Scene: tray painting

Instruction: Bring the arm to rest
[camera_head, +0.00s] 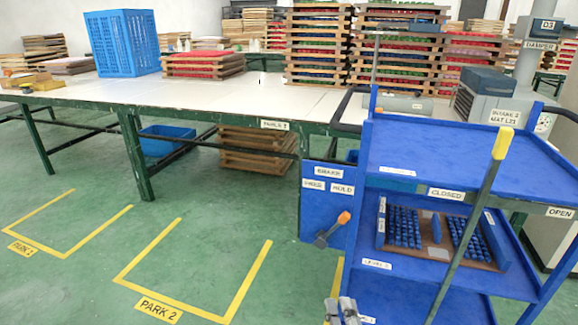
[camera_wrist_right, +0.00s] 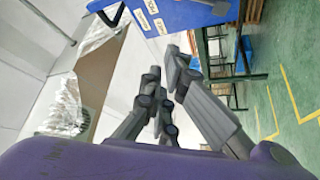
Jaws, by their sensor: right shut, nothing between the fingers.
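My right gripper (camera_head: 341,312) shows at the bottom edge of the head view, in front of the blue cart (camera_head: 400,150) and its brake panel. In the right wrist view my right gripper (camera_wrist_right: 165,75) has its grey fingers together with nothing between them. It is apart from the blue brake panel (camera_wrist_right: 160,18) ahead of it. The rest of the right arm is out of the head view. My left gripper is in neither view.
A yellow-tipped lever (camera_head: 502,143) rises in front of the cart's shelves, which hold a tray of blue pieces (camera_head: 436,254). A long white table (camera_head: 200,95) stands behind.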

